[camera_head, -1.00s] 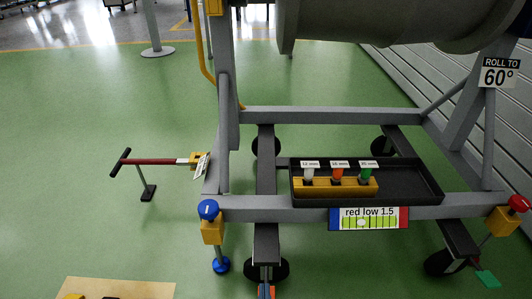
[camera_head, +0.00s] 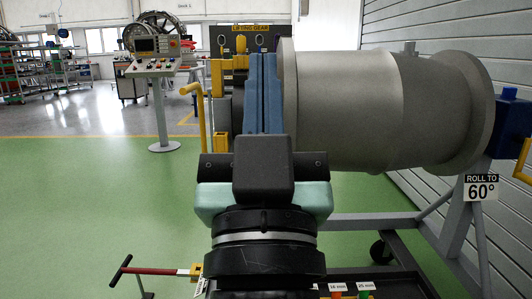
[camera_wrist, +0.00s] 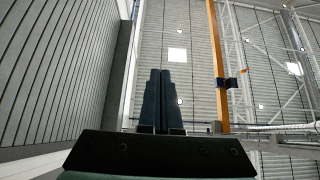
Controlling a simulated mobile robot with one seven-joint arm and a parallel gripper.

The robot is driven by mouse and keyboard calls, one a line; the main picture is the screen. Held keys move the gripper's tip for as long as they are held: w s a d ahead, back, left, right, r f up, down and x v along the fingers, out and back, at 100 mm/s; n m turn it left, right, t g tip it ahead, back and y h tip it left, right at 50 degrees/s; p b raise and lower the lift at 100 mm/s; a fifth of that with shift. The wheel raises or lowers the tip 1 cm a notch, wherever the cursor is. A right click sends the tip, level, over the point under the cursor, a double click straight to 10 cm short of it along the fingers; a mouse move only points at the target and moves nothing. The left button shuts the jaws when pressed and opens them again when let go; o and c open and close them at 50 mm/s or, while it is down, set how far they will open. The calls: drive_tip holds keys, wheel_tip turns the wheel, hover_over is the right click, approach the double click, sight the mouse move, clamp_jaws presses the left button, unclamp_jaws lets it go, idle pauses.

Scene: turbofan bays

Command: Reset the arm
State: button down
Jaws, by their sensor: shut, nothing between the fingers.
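My gripper (camera_head: 263,58) stands raised in the middle of the head view, its two blue fingers pointing up side by side. It is shut and empty. In the wrist view the closed fingers (camera_wrist: 160,74) point up toward the ceiling, with nothing between them. My wrist and arm fill the lower middle of the head view and hide part of the stand behind.
A large grey engine barrel (camera_head: 345,105) lies behind and right of my gripper on a grey stand with a "ROLL TO 60°" sign (camera_head: 481,188). A red-handled bar (camera_head: 150,271) is low left. A control console (camera_head: 158,66) stands farther back. Green floor (camera_head: 80,200) at left is clear.

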drive_tip(key=s+r+t+p, duration=0.1)
drive_tip(key=s+r+t, duration=0.1)
drive_tip(key=s+r, duration=0.4)
wheel_tip(320, 180, up, 39)
drive_tip(key=p, duration=3.7)
drive_tip(key=shift+w+f, duration=0.15)
drive_tip(key=shift+w, duration=0.25)
drive_tip(key=shift+d, duration=0.1)
